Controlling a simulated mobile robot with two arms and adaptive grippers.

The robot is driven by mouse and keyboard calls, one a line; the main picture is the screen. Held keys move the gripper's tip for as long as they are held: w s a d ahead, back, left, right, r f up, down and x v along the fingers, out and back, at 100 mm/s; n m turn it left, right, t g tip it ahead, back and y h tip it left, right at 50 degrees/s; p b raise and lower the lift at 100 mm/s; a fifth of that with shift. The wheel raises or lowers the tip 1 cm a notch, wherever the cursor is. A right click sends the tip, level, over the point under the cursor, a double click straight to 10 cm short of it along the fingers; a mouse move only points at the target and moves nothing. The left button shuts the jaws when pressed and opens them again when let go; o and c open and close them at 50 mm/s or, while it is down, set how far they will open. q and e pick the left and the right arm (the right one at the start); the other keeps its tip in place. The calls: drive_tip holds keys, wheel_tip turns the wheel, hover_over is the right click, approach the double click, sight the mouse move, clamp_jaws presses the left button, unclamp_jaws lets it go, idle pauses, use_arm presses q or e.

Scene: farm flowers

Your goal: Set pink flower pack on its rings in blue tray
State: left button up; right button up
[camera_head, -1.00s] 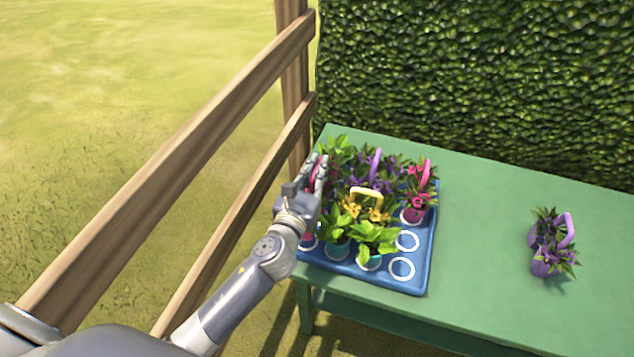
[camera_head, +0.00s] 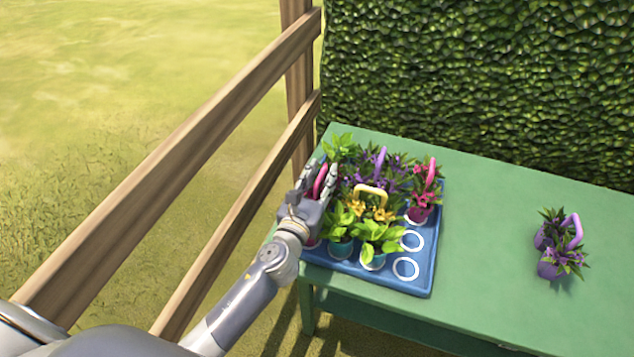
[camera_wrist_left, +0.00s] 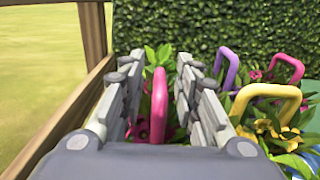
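The blue tray (camera_head: 423,275) sits on the green table's left end, holding several flower packs. My left gripper (camera_head: 320,177) is over the tray's left side. It is open, with fingers apart on either side of a pink handle (camera_head: 320,181). The left wrist view shows this pink flower pack's handle (camera_wrist_left: 158,105) upright between the fingers (camera_wrist_left: 160,75), with gaps on both sides. The gripper hides most of that pack, so its seating on the rings cannot be seen. Another pink pack (camera_head: 421,208) stands at the tray's right side. My right gripper is not in view.
A yellow pack (camera_head: 369,190) and green plants (camera_head: 378,235) stand right of the gripper. White rings (camera_head: 406,269) are bare at the tray's front right. A purple pack (camera_head: 560,245) stands on the table (camera_head: 500,215). A wooden fence (camera_head: 240,95) and hedge (camera_head: 480,80) border it.

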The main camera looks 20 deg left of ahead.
use_arm(q)
drive_tip(key=shift+s, duration=0.3)
drive_tip(key=s+b, duration=0.2)
drive_tip(key=s, duration=0.8)
drive_tip(key=shift+a, duration=0.2)
drive_tip(key=shift+s, duration=0.75)
